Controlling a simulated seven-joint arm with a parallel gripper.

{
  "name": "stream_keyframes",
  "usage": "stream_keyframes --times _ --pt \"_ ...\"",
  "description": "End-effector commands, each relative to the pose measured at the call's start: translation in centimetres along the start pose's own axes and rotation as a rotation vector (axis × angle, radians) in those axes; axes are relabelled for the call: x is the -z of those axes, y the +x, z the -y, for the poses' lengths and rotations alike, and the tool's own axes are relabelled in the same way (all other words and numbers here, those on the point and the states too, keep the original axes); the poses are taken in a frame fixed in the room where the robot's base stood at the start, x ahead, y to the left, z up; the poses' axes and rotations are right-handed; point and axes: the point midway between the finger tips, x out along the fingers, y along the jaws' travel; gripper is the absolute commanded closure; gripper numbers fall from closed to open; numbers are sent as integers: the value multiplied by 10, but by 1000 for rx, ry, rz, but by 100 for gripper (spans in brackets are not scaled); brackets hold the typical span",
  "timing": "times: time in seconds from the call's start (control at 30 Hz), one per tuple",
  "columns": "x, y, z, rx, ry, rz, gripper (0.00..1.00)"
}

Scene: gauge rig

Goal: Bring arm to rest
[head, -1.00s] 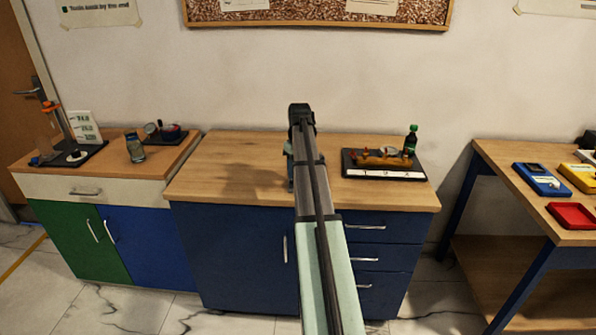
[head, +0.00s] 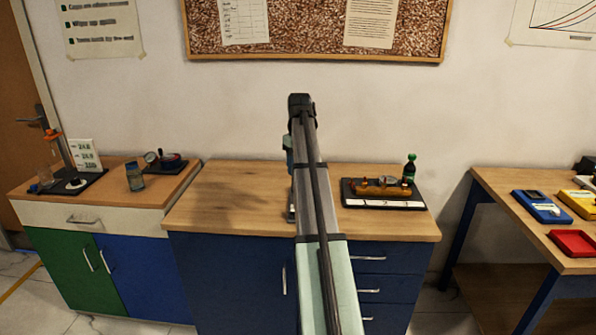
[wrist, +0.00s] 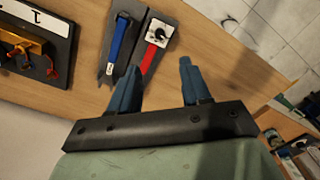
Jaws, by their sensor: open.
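My gripper (wrist: 158,70) shows in the wrist view with its two blue fingers apart and nothing between them. In the head view my arm reaches forward over the middle wooden counter (head: 235,195), and the arm mostly hides the gripper. No object is in my grip.
A dark board with a brass rig (head: 382,186) and a green bottle (head: 409,170) stand on the counter's right. The left cabinet carries a jar (head: 135,177) and small apparatus. A right table holds a red tray (head: 573,243). The counter's left part is clear.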

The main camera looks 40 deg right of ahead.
Motion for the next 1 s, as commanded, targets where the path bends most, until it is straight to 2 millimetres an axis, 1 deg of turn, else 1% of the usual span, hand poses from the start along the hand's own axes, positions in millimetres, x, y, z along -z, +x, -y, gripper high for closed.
stream_keyframes --times 0.5,0.57,0.63,0.67,0.77,0.87,0.9,0.97,1.0 --pt "0 0 0 0 0 0 53" --pt "1 2 2 -1 -1 1 53" --pt "5 8 10 -5 -2 2 53" --pt "8 12 15 -7 -4 3 53" --pt "20 31 40 -25 -6 7 53" --pt "36 58 76 -49 -8 10 53" --pt "42 70 92 -61 -9 9 53" --pt "50 86 115 -77 -11 8 53" --pt "55 97 131 -88 -13 8 53"
